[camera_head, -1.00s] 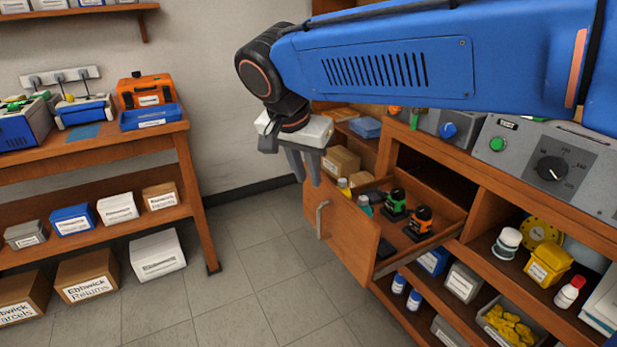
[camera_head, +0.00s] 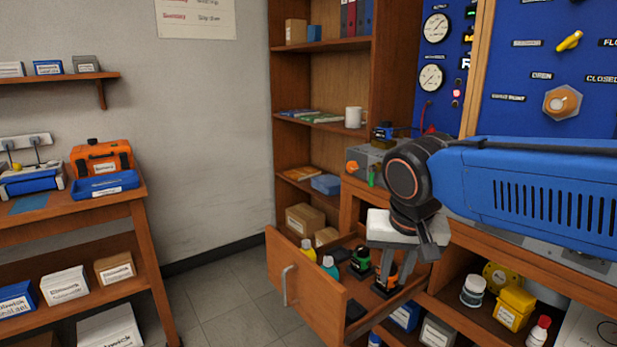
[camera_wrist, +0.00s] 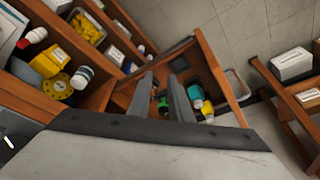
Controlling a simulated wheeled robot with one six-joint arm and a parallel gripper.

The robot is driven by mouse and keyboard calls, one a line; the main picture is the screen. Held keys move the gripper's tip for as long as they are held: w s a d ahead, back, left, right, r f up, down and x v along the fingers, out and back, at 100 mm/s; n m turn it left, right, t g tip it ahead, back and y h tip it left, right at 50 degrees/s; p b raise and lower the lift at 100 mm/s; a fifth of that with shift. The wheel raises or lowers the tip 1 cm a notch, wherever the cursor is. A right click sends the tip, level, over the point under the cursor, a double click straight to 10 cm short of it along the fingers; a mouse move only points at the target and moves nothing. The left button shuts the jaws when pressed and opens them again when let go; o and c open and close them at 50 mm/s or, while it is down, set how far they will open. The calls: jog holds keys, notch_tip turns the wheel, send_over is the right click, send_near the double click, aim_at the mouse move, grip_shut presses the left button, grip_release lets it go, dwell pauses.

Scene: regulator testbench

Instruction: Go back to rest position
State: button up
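My gripper (camera_head: 404,272) hangs below the end of my blue arm, in front of the bench and above the pulled-out wooden drawer (camera_head: 309,292) in the head view. In the wrist view its two grey fingers (camera_wrist: 163,98) stand apart with nothing held between them. The drawer holds a green-and-black item (camera_head: 361,262), an orange-and-black item (camera_head: 386,280) partly behind the fingers, a yellow bottle (camera_head: 308,250) and a teal bottle (camera_head: 330,267). The drawer also shows in the wrist view (camera_wrist: 222,78).
A blue panel (camera_head: 535,100) with gauges and knobs stands behind the bench. A shelf unit (camera_head: 322,70) fills the back corner. A side table (camera_head: 95,213) with boxes is at left. Bare floor (camera_head: 225,300) lies between table and drawer.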

jog(key=s+d+f+n+t, duration=0.1)
jog(key=s+d+f, duration=0.8)
jog(key=s+d, duration=0.3)
jog(key=shift+s+d+f+n, duration=0.15)
jog(key=shift+s+f+n, duration=0.05)
jog(key=shift+f+n, duration=0.2)
